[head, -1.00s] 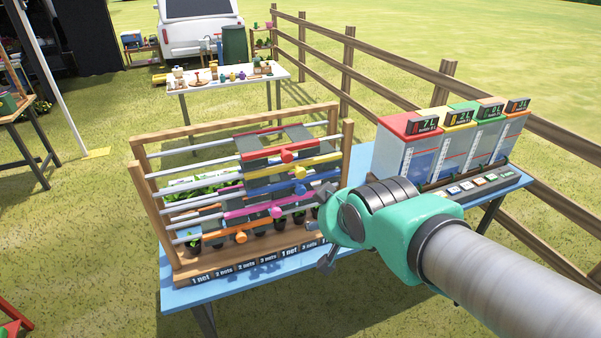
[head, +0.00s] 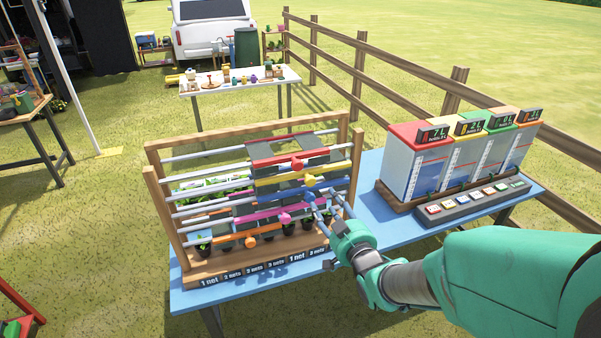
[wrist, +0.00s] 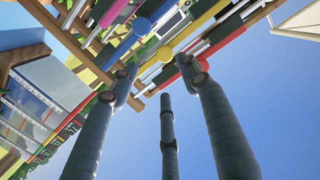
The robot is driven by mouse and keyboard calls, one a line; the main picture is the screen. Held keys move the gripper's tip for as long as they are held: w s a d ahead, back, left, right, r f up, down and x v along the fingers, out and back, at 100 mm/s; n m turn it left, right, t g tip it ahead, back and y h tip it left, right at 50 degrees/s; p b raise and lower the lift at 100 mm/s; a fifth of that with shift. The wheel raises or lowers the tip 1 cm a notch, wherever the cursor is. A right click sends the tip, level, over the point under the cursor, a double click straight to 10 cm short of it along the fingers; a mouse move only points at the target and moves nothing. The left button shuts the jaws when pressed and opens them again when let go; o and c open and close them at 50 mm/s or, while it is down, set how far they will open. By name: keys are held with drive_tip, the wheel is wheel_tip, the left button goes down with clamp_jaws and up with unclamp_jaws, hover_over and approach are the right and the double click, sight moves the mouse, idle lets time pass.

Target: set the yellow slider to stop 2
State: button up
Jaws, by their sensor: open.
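The yellow slider (head: 285,177) is a yellow bar with a round knob on a wooden-framed rack, second from the top in the head view. Its knob (head: 309,180) sits toward the right end. My gripper (head: 320,199) is open in front of the rack's right side, fingers pointing at it, just below the yellow knob and close to the blue slider's knob. In the wrist view the yellow knob (wrist: 165,54) shows between the open fingertips, with the blue knob (wrist: 142,24) beside it. I cannot tell whether a finger touches either knob.
Red (head: 297,163), pink (head: 284,218) and orange (head: 251,242) slider knobs lie on nearby bars. Labels line the rack's base (head: 250,267). Several tanks (head: 455,160) and a button panel (head: 475,203) stand right on the blue table (head: 375,225). A fence (head: 560,140) runs behind.

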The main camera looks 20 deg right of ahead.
sight(311, 183)
drive_tip(key=shift+s+a+f+t+y, duration=0.15)
drive_tip(key=shift+s+f+t+y, duration=0.2)
drive_tip(key=shift+t, duration=0.25)
drive_tip(key=w+b, duration=0.1)
drive_tip(key=w, duration=1.2)
drive_tip(key=shift+w, duration=0.35)
clamp_jaws()
